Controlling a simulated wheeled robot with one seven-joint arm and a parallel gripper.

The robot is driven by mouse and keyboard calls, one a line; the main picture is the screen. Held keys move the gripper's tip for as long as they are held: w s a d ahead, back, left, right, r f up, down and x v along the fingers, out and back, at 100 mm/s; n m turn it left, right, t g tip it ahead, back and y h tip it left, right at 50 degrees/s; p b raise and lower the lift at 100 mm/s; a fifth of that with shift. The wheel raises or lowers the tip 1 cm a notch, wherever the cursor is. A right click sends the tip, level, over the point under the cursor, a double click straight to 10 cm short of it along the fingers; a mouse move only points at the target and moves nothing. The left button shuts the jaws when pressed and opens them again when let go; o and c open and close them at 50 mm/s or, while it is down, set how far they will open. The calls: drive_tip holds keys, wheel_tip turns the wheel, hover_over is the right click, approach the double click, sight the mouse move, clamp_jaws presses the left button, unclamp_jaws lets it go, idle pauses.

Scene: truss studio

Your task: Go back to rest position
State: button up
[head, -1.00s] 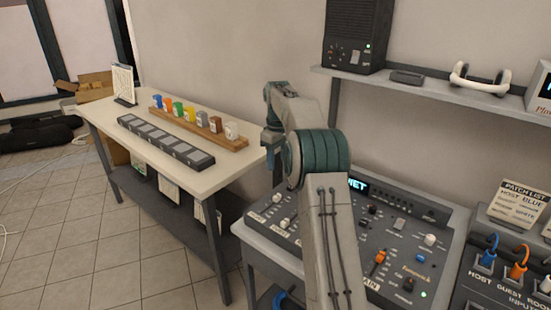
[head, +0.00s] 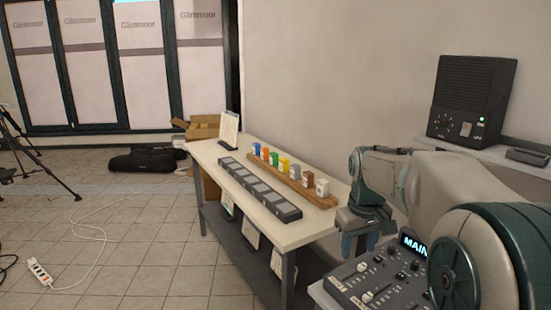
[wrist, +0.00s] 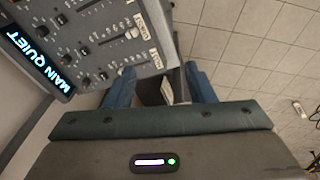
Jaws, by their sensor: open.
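My gripper (head: 358,240) hangs at the end of my bent arm on the right side of the head view, beside the near right corner of the white table and above the edge of the mixing console. In the wrist view my gripper (wrist: 160,90) has its two blue fingers spread apart, with nothing between them but the background below. It is open and empty. The console (wrist: 90,45) lies at the upper left of the wrist view, with a lit display reading "MAIN QUIET". No object touches the fingers.
The white table (head: 285,232) holds a wooden rack (head: 318,199) of several coloured blocks and a dark segmented strip (head: 262,196). A black speaker (head: 472,95) stands on a shelf at right. A power strip (head: 40,272) with a white cable and a tripod (head: 30,140) occupy the left floor.

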drive_tip(key=s+a+f+m, duration=0.1)
drive_tip(key=s+a+f, duration=0.1)
drive_tip(key=s, duration=0.8)
drive_tip(key=s+a+f+m+t, duration=0.1)
drive_tip(key=s+f, duration=0.3)
drive_tip(key=s, duration=0.7)
drive_tip(key=shift+s+a+f+m, duration=0.15)
drive_tip(key=shift+a+f+m, duration=0.25)
drive_tip(key=shift+m, duration=0.3)
